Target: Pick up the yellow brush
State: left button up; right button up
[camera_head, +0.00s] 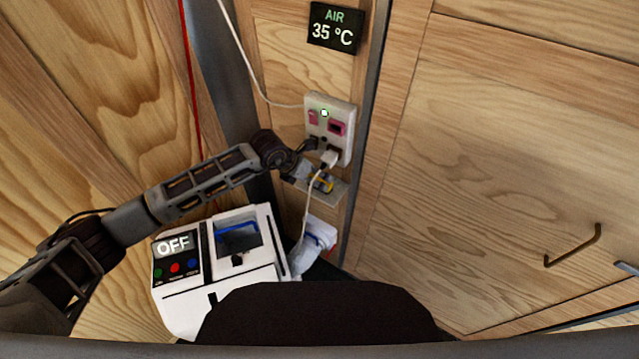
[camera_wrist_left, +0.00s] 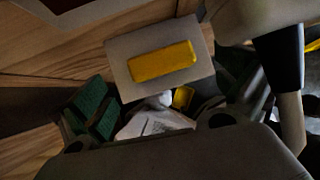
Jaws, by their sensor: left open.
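The yellow brush (camera_wrist_left: 162,65) lies on a small pale shelf (camera_wrist_left: 124,76) in the left wrist view. In the head view the yellow brush (camera_head: 325,184) shows partly, close to my left gripper (camera_head: 310,176) and below the wall socket. My left gripper (camera_wrist_left: 168,98) is open, with green finger pads at both sides in the wrist view. The brush lies beyond the fingers and is not held. I cannot tell the exact gap to it. My right gripper is not in view.
A wall socket (camera_head: 331,127) with a plugged-in white cable (camera_head: 313,195) is just above. A white machine marked OFF (camera_head: 176,246) stands below my left arm. A white bag-like item (camera_head: 318,240) is beside it. A wooden panel with a dark handle (camera_head: 572,246) is at right.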

pick_arm(q)
jog(key=shift+x, duration=1.2)
jog(key=shift+w+d+f, duration=0.1)
jog(key=shift+d+f, duration=0.15)
jog(key=shift+f, duration=0.05)
jog(key=shift+w+d+f+p, duration=0.2)
jog(key=shift+f+p, duration=0.1)
jog(key=shift+f, duration=0.25)
jog(key=shift+c, duration=0.4)
jog(key=c, duration=0.7)
jog(key=shift+c, duration=0.8)
jog(key=shift+r, duration=0.15)
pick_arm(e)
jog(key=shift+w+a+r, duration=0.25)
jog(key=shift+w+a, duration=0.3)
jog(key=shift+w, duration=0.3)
